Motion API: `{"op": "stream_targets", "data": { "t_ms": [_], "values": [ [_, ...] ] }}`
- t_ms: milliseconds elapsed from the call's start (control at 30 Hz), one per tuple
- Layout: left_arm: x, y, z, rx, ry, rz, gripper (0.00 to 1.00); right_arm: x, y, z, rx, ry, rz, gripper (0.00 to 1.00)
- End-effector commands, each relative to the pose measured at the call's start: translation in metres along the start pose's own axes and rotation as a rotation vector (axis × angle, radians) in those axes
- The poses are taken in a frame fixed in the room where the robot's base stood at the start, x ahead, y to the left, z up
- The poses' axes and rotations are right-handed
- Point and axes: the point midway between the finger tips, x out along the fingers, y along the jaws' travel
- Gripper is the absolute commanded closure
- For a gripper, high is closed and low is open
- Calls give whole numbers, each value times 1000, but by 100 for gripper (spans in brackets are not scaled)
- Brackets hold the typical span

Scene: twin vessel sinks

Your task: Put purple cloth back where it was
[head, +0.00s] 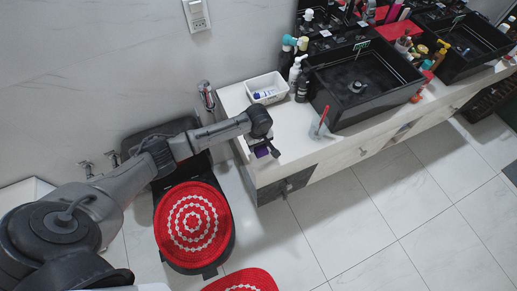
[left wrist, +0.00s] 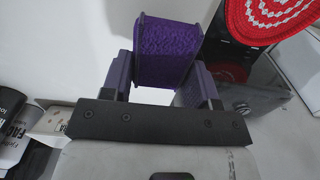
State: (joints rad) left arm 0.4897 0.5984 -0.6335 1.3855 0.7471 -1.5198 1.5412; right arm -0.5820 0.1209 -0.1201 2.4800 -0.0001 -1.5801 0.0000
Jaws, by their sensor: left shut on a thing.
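The purple cloth (left wrist: 165,52) is a folded, textured block between the two fingers of my left gripper (left wrist: 158,80) in the left wrist view. The fingers press on its two sides. In the head view my left gripper (head: 263,148) is over the left end of the white counter, close to its front edge. Only a small part of the purple cloth (head: 262,153) shows there, below the gripper. I cannot tell whether the cloth touches the counter. My right gripper is not in view.
The white counter (head: 290,141) has a white tray (head: 266,88) behind my gripper. Bottles (head: 297,72), a red-handled item in a cup (head: 320,122) and a black vessel sink (head: 362,82) stand to the right. A toilet with a red cover (head: 192,224) is at left.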

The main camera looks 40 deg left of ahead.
Motion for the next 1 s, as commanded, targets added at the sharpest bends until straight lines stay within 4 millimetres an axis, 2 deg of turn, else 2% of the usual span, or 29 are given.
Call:
{"op": "stream_targets", "data": {
  "t_ms": [300, 733, 767, 1000],
  "values": [
    [37, 0, 1, 1, 0, -2, 68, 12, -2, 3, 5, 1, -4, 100],
    [41, 0, 1, 0, 0, -1, 68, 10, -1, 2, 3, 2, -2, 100],
    [41, 0, 1, 0, 0, 0, 44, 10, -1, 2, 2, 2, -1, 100],
    [41, 0, 1, 0, 0, 0, 21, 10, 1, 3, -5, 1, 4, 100]
  ]
}}
